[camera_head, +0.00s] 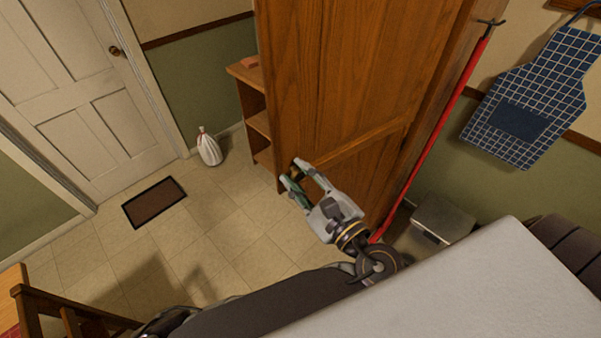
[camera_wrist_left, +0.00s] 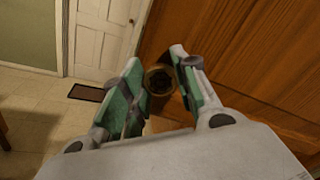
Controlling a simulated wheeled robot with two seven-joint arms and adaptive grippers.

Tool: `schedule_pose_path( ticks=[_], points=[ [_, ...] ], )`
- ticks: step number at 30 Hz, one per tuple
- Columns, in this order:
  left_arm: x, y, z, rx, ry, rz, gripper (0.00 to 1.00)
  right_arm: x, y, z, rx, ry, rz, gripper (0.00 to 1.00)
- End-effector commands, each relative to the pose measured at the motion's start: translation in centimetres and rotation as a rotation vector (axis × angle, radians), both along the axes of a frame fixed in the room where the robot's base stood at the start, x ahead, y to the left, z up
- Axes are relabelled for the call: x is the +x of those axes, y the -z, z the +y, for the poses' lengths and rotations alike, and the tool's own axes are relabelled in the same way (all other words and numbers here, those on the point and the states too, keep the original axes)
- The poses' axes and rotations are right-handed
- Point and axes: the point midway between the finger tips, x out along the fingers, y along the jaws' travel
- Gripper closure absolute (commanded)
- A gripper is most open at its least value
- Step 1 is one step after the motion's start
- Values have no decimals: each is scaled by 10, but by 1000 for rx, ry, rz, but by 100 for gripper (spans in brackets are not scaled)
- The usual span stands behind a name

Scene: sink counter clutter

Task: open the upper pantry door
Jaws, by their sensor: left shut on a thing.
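The pantry is a tall brown wooden cabinet, and its upper door (camera_head: 340,80) fills the top middle of the head view. It looks closed there, though its edge is not clear. My left gripper (camera_head: 294,174) is at the lower left of this front, its jaws shut on a round brass-coloured knob. In the left wrist view the knob (camera_wrist_left: 160,79) sits between the two green-padded fingers (camera_wrist_left: 159,85), against the wood. The gripper partly hides the knob in the head view. My right gripper is in neither view.
Open side shelves (camera_head: 259,123) adjoin the cabinet's left. A white bag (camera_head: 208,148), a dark mat (camera_head: 154,202) and a white room door (camera_head: 75,90) are farther left. A red pole (camera_head: 436,132) and a grey bin (camera_head: 443,217) stand right.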

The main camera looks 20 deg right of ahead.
Motion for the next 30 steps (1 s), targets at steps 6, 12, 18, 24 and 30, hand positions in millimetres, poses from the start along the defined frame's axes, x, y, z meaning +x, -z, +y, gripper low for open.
schedule_pose_path(
  ticks=[6,12,18,24,30],
  points=[
    [-1,1,-1,1,1,2,100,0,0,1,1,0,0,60],
    [-1,1,0,0,1,2,69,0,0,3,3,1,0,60],
    [-1,1,0,0,1,1,48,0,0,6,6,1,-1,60],
    [0,0,0,-1,0,0,48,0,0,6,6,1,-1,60],
    [0,0,0,-1,0,0,48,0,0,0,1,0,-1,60]
  ],
)
